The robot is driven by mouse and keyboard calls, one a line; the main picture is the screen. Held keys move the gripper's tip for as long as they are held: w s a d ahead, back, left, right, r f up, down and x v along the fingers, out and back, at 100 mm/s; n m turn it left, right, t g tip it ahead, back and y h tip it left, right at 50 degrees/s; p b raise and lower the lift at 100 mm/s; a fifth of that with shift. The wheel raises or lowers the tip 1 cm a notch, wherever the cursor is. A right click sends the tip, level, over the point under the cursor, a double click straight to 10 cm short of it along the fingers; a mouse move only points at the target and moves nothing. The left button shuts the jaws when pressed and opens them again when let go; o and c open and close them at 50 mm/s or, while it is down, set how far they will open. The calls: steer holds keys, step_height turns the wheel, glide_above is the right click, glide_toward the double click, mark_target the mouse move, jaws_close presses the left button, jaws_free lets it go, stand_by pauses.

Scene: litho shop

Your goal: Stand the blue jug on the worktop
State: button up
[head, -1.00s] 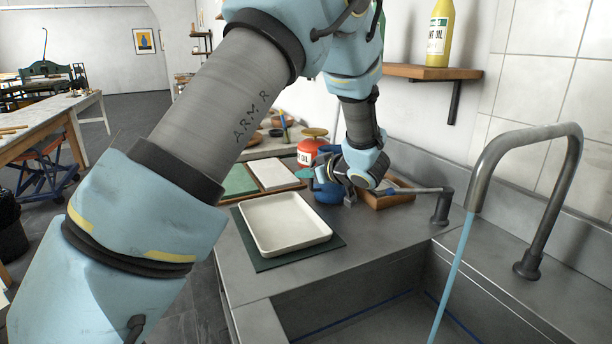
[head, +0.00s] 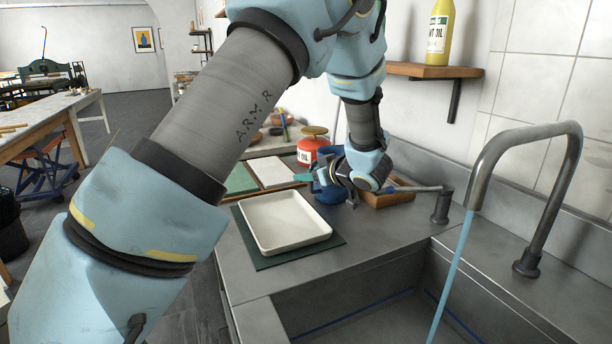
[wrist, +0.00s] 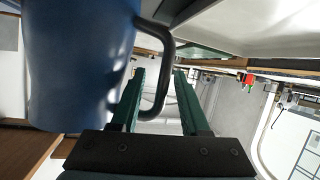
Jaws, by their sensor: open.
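The blue jug (head: 329,193) is on the worktop (head: 375,244), behind the white tray and partly hidden by my gripper; it looks upright. The fingers are not closed on the handle. The jug's base contact is hidden in the head view.
A white tray (head: 288,246) on a dark green mat (head: 248,249) lies in front. A red oil can (head: 308,150) stands behind the jug. A wooden box (head: 392,199) is to its right, then the tap (head: 543,200) and sink (head: 350,318). A shelf (head: 430,72) overhangs behind.

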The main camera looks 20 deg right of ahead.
steer(key=b+v, duration=0.1)
steer(key=v, duration=1)
steer(key=shift+b, duration=0.3)
